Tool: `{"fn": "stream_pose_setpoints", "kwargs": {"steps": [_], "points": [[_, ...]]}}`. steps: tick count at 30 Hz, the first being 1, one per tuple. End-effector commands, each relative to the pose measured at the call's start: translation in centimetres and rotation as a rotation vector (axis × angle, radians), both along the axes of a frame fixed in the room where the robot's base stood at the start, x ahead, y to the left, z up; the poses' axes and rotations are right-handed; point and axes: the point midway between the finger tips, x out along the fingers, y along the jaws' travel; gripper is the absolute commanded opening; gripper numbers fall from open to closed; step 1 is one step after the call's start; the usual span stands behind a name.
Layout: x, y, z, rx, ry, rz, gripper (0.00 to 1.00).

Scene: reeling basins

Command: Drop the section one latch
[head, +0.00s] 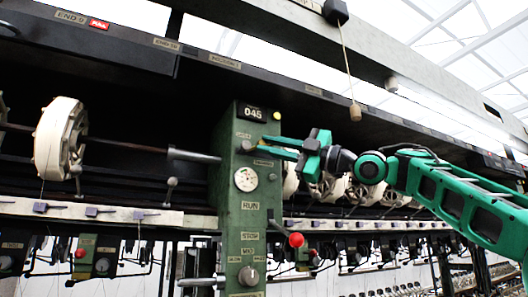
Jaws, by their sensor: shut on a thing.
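My green gripper (265,145) reaches in from the right, its fingers against the front face of the green control post (231,200) marked 045. The fingers are shut on a small part at the upper face of the post, just above the round dial (246,179). That part, at the place of the section one latch, is mostly hidden by the fingers, so its shape and position cannot be told. Small labels beside it are too small to read.
A white reel wheel (61,140) is on the left, on a horizontal shaft. A red-knobbed lever (296,240) sticks out right of the post, below my gripper. A cord with a wooden pull (355,112) hangs above my arm. A dark overhead beam crosses behind.

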Motion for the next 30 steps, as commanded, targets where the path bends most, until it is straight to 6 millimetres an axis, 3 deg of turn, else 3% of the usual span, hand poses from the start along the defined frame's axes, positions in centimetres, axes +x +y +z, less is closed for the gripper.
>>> {"fn": "stream_pose_setpoints", "kwargs": {"steps": [11, 12, 14, 24, 30], "points": [[0.2, -0.3, -0.1, -0.004, 0.0, -0.005, 0.0], [0.2, -0.3, -0.1, -0.004, 0.0, -0.005, 0.24], [0.2, -0.3, -0.1, -0.004, 0.0, -0.005, 0.35], [0.0, -0.6, -0.1, -0.004, 0.0, -0.005, 0.35], [-0.6, -2.7, -1.0, -0.004, 0.002, -0.009, 0.35]]}}
